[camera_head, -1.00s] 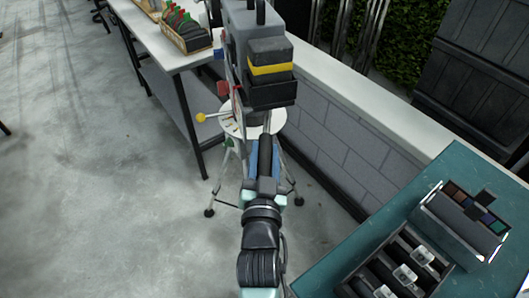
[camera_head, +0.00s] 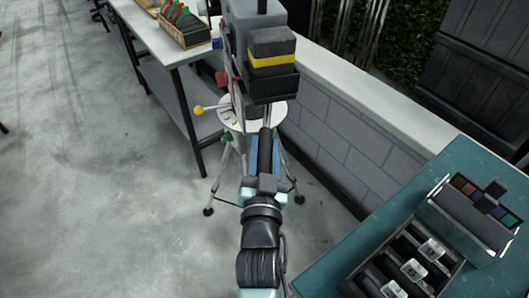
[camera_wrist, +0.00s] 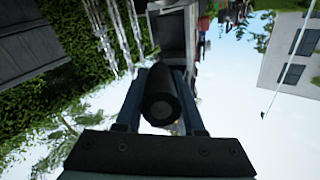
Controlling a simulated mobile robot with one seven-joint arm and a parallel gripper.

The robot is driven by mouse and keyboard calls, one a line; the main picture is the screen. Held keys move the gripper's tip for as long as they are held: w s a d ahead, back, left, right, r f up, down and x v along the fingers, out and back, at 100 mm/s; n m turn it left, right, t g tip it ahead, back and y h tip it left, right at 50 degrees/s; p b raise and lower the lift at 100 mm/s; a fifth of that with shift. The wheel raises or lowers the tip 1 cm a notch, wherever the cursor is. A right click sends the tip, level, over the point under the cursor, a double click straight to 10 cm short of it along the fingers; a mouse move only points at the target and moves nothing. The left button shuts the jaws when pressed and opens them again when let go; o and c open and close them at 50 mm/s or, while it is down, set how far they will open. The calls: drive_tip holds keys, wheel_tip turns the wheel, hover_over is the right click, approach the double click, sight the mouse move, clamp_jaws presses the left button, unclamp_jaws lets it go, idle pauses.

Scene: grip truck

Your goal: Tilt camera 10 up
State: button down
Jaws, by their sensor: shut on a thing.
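The camera (camera_head: 272,61) is a grey and black body with a yellow band on its black box, mounted on a tripod (camera_head: 222,172) ahead of me. A black bar handle (camera_head: 266,143) reaches from under the camera back toward me. My gripper (camera_head: 264,165) is shut on this handle. In the wrist view, the round end of the handle (camera_wrist: 160,106) lies between the two blue fingers. The camera's lens is hidden, and I cannot read its exact tilt.
A white bench (camera_head: 165,52) with a tray of coloured items (camera_head: 184,27) stands left. A low block wall (camera_head: 345,150) runs behind the tripod. A teal table (camera_head: 345,243) with a dark compartment tray (camera_head: 412,262) and a case (camera_head: 470,222) is right. The concrete floor at left is clear.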

drive_tip(key=shift+f+m+t+b, duration=0.45)
drive_tip(key=shift+f+b, duration=1.4)
drive_tip(key=shift+b, duration=2.4)
drive_tip(key=shift+t, duration=0.25)
drive_tip(key=shift+r, duration=0.1)
drive_tip(key=c, duration=0.5)
unclamp_jaws()
drive_tip(key=s, duration=0.4)
drive_tip(key=s+f, duration=0.1)
drive_tip(key=s, duration=0.3)
drive_tip(key=s+f, duration=0.1)
drive_tip(key=s, duration=0.3)
drive_tip(key=shift+s+a, duration=0.25)
drive_tip(key=shift+s, duration=0.15)
